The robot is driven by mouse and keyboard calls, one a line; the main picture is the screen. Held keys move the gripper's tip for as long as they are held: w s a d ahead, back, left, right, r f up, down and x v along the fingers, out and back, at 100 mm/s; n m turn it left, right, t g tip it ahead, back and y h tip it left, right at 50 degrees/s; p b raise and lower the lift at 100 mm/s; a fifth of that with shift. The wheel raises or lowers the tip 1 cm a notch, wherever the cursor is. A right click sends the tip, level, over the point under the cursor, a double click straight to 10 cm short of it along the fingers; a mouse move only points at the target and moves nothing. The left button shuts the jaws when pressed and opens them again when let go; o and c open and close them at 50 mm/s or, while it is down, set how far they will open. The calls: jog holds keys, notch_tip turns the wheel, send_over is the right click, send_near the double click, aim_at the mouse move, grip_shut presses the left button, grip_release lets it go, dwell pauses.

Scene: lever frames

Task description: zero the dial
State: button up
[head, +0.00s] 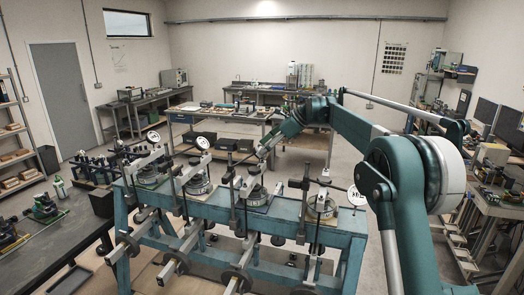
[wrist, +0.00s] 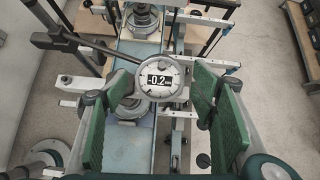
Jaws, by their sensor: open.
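A round dial (wrist: 160,80) with a dark digital window reads about -0.2 in the wrist view. It has a pale face with tick marks around its rim and sits on a dark arm coming from the left. My gripper (wrist: 162,98) is open, with one green-padded finger on each side of the dial; I cannot tell whether either touches it. In the head view my gripper (head: 266,147) is over the third station of the teal lever frame (head: 280,225), and the dial there is not clearly seen.
Other round dials stand on the frame, at the left (head: 153,136), left of my gripper (head: 202,142) and at the right (head: 355,195). Upright posts and levers crowd the stations. A bench (head: 40,235) with small devices stands at left. Grey floor lies behind the frame.

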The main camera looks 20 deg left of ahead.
jog(key=shift+x, duration=0.9)
jog(key=shift+c, duration=0.4)
jog(key=c, duration=0.8)
jog(key=shift+n+b, duration=0.35)
jog(key=shift+n, duration=2.05)
